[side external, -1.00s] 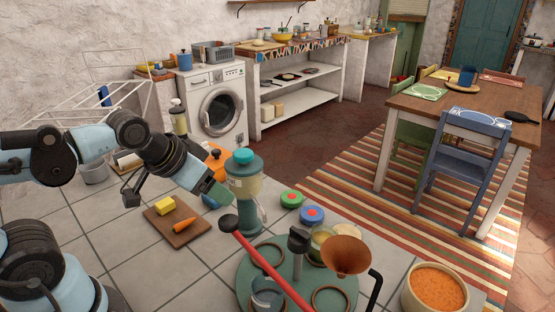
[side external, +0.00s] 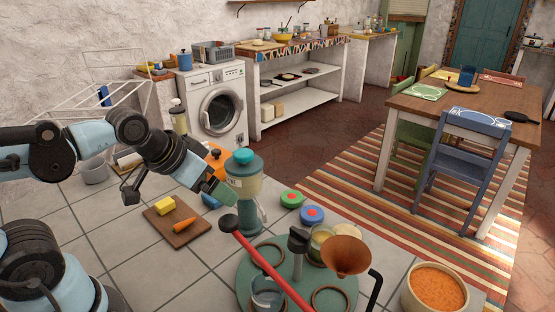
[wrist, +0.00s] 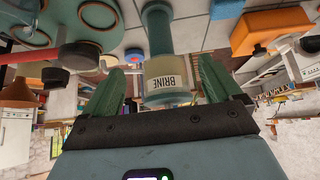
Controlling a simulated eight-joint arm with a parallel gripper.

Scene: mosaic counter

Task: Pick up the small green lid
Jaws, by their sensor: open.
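A small green lid (side external: 292,200) with a red centre lies flat on the tiled counter in the side view, right of the jar and near the counter's far edge. I cannot pick it out clearly in the wrist view. A teal-topped jar (side external: 245,190) stands upright between my gripper and the lid. The wrist view shows the jar (wrist: 167,78) with a BRINE label, framed between the fingers. My gripper (wrist: 162,87) is open, with green fingers and nothing held. In the side view its fingers (side external: 219,192) are at the jar's left; contact cannot be told.
A blue lid (side external: 312,215) with a red centre lies beside the green one. A board (side external: 178,236) with a yellow block and a carrot lies left. A green round stand (side external: 243,285), a red-handled tool (side external: 270,266) and a copper funnel (side external: 347,254) crowd the front.

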